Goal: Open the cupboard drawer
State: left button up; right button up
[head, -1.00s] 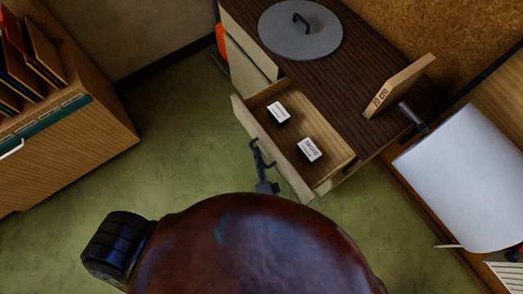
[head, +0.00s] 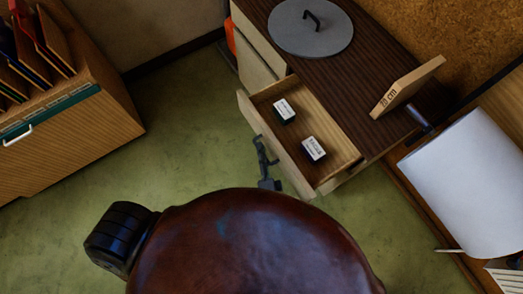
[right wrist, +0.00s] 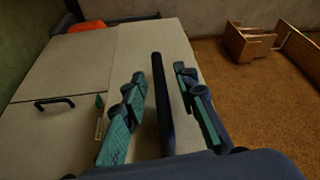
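The cupboard drawer (head: 284,160) is pulled well out of the dark-topped cupboard (head: 335,90). Its inside is visible, with a small labelled box (head: 284,111) and another one (head: 314,150) lying in it. My right gripper (head: 262,150) is at the outer face of the drawer front. In the right wrist view, its two fingers (right wrist: 160,100) stand on either side of the dark bar handle (right wrist: 162,95), with a visible gap on both sides. The gripper is open around the handle. My left gripper is not in view.
A wooden file cabinet (head: 70,130) is at the left. White paper (head: 465,180) lies at the right. Green floor (head: 185,130) is free left of the drawer.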

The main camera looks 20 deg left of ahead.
jog(key=v, duration=0.7)
jog(key=shift+s, duration=0.25)
jog(key=shift+d+f, duration=0.15)
